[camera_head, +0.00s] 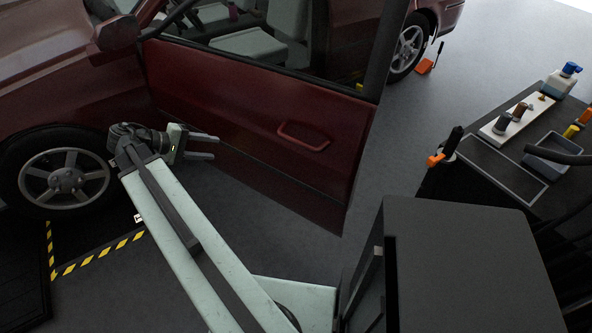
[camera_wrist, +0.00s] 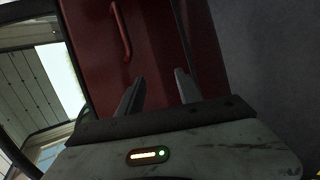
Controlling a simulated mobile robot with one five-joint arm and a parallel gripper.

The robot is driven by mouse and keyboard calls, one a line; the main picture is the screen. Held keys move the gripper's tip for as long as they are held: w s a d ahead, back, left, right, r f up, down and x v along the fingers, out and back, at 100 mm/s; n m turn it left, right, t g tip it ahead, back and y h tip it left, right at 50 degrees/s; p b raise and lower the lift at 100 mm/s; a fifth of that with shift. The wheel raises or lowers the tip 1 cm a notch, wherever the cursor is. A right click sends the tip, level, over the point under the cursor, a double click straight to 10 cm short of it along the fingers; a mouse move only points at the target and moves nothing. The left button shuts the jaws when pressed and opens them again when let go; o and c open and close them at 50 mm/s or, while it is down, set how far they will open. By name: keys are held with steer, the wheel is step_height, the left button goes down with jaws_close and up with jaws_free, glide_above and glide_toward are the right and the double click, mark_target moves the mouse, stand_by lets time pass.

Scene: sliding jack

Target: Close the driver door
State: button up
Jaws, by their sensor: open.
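The driver door (camera_head: 262,115) is a dark red car door standing open, swung out from the car body toward me. Its red loop handle (camera_head: 303,136) is on its outer face, near the free edge. My gripper (camera_head: 214,147) is open and empty, in front of the lower front part of the door, left of the handle. I cannot tell whether it touches the door. In the wrist view the door (camera_wrist: 150,62) lies ahead of the two fingers (camera_wrist: 160,90), with the handle (camera_wrist: 121,32) above and left of them.
A dark cart (camera_head: 500,170) with bottles and trays stands at the right. The car's front wheel (camera_head: 65,178) is left of my gripper, above yellow-black floor tape (camera_head: 98,256). An orange chock (camera_head: 425,66) lies by the rear wheel. Grey floor (camera_head: 265,215) is bare below the door.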

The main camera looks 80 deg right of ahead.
steer(key=s+d+f+m+g+b, duration=0.1)
steer(key=s+d+f+g+b, duration=0.15)
steer(key=s, duration=0.35)
steer(key=s+d+f+m+g+b, duration=0.1)
steer(key=s+d+f+m+b, duration=0.1)
steer(key=s+d+b, duration=0.3)
steer(key=m+g+y+b, duration=0.1)
steer(key=g+y, duration=0.1)
steer(key=g, duration=0.1)
glide_toward(293, 143)
steer(key=r+x, duration=0.1)
steer(key=x, duration=0.5)
steer(key=b+x, duration=0.1)
steer(key=x, duration=0.2)
steer(key=f+x, duration=0.1)
steer(key=x, duration=0.1)
steer(key=shift+s+d, duration=0.1)
steer(key=shift+s, duration=0.15)
jaws_close()
